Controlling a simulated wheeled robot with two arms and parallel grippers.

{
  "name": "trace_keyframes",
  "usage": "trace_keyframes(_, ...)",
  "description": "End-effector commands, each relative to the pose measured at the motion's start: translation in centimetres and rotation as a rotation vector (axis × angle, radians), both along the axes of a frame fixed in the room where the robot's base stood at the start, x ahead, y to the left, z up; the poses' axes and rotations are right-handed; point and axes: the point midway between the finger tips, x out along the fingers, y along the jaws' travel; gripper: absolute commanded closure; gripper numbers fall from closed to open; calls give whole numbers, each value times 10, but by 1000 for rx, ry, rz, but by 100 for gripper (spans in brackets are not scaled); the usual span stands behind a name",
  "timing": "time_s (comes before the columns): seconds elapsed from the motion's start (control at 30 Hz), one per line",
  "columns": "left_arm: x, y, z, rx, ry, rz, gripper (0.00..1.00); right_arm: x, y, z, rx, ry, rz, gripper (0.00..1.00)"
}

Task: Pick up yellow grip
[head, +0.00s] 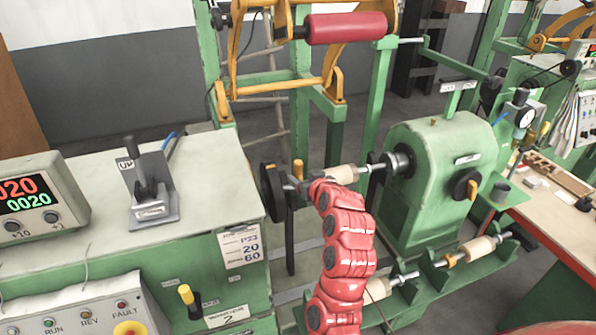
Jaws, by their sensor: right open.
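The yellow grip (298,170) stands upright by the black handwheel (271,193) at the right side of the left bench. My right gripper (297,186) is just below and beside it, at the end of my red arm. The gripper is small and dark here, and I cannot tell whether its fingers touch the grip. It appears open with nothing clearly held. Its fingers partly overlap the lower end of the grip. My left gripper is not in view.
A wooden spool (343,174) on a shaft sits close to the right of my gripper, running into the green headstock (430,170). A yellow-topped lever (187,294) stands on the cabinet front. A red roller (346,27) hangs above. The bench top (215,180) is mostly clear.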

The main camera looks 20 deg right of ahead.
Motion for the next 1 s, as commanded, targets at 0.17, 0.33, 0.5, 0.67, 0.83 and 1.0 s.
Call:
trace_keyframes(0.17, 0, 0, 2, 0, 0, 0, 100, 7, 0, -4, 0, 4, 1, 32)
trace_keyframes(0.33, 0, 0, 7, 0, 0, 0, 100, 23, 1, -11, 2, 4, 1, 32)
trace_keyframes(0.5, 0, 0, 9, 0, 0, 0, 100, 43, 2, -20, 0, 4, 2, 32)
trace_keyframes(0.67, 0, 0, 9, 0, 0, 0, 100, 49, 2, -23, 0, 1, 1, 32)
trace_keyframes(0.83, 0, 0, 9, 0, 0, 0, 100, 48, 2, -22, 0, 1, 1, 35)
trace_keyframes(1.0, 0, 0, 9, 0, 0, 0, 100, 48, 2, -23, 0, 1, 1, 66)
